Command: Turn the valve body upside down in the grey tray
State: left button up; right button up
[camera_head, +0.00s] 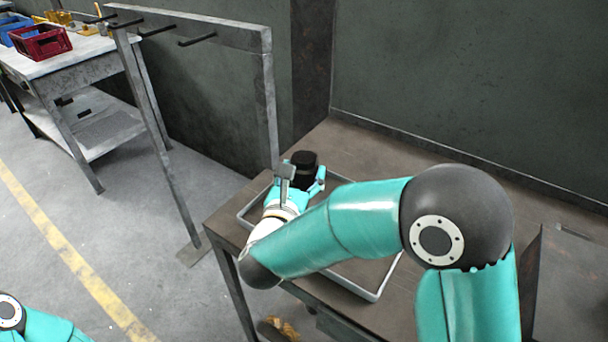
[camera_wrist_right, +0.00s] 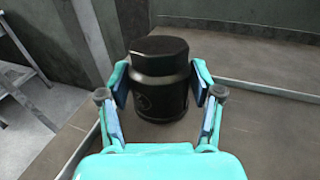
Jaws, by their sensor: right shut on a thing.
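In the right wrist view the valve body (camera_wrist_right: 160,75) sits between the two fingers. My right gripper (camera_head: 303,180) is shut on it, with one finger on each side; it also shows in the right wrist view (camera_wrist_right: 162,92). Its base is partly hidden, so I cannot tell whether it touches the tray floor. My left gripper is out of view; only a bit of my left arm shows at bottom left.
The tray lies on a brown workbench (camera_head: 362,150) against a dark wall. A grey metal rack (camera_head: 190,22) with dark pegs stands left of the bench. Farther left, a table (camera_head: 70,62) holds a red crate (camera_head: 40,43) and a blue crate (camera_head: 12,27).

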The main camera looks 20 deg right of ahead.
jog(key=shift+f, duration=0.2)
jog(key=o, duration=1.3)
